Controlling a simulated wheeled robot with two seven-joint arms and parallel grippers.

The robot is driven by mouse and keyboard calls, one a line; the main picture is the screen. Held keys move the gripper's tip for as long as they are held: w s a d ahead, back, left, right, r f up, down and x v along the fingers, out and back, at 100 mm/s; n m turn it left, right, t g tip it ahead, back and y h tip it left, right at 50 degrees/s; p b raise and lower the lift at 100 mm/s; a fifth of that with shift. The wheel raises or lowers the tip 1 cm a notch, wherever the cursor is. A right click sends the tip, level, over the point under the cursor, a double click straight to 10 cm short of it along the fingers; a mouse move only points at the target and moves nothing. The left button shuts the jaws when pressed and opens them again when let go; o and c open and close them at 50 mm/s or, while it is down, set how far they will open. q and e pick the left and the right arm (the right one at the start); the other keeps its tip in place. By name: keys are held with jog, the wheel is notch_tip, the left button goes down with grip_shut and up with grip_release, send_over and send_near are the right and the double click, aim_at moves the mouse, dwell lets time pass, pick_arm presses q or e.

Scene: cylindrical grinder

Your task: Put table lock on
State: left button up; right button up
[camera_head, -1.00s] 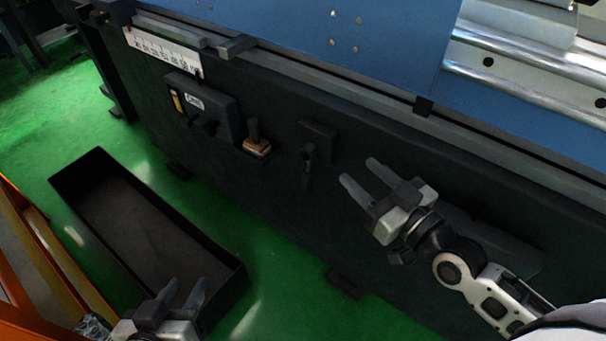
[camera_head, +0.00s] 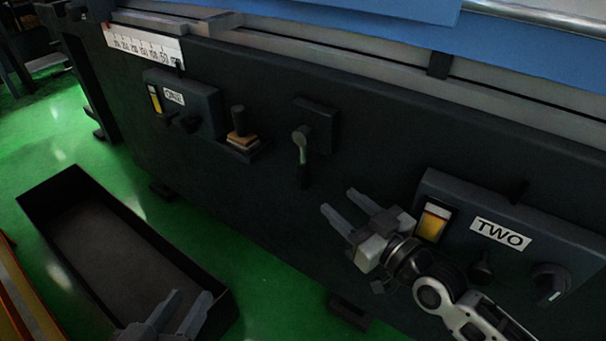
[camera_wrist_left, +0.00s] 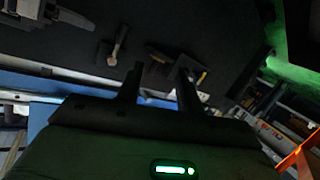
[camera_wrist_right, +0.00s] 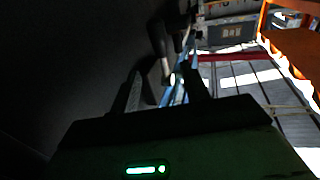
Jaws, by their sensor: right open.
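A lever with a pale metal shaft and a dark grip (camera_head: 301,148) hangs down from a square mount on the dark machine front; I take it as the table lock, though no label shows. It also appears in the left wrist view (camera_wrist_left: 118,45) and, dimly, in the right wrist view (camera_wrist_right: 165,66). My right gripper (camera_head: 340,201) is open and empty, below and right of the lever, apart from it. My left gripper (camera_head: 190,299) is low in the head view over the dark bin's near end, its fingers apart and empty.
Left of the lever are a knob on a wood-coloured block (camera_head: 241,137) and a small control box (camera_head: 182,103). A panel marked TWO (camera_head: 500,235) stands right of my right gripper. An open dark bin (camera_head: 60,240) lies on the green floor.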

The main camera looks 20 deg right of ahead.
aim_at(307, 174)
jog(key=b+x, duration=0.2)
jog(key=x, duration=0.9)
jog(key=shift+w+a+f, duration=0.1)
jog(key=shift+w, duration=0.2)
pick_arm(q)
jog(key=shift+w+d+r+n+t+h, duration=0.1)
jog(key=shift+d+r+n+t+h, duration=0.3)
jog(key=shift+n, duration=0.1)
pick_arm(e)
jog(key=shift+w+a, duration=0.15)
jog(key=shift+w, duration=0.35)
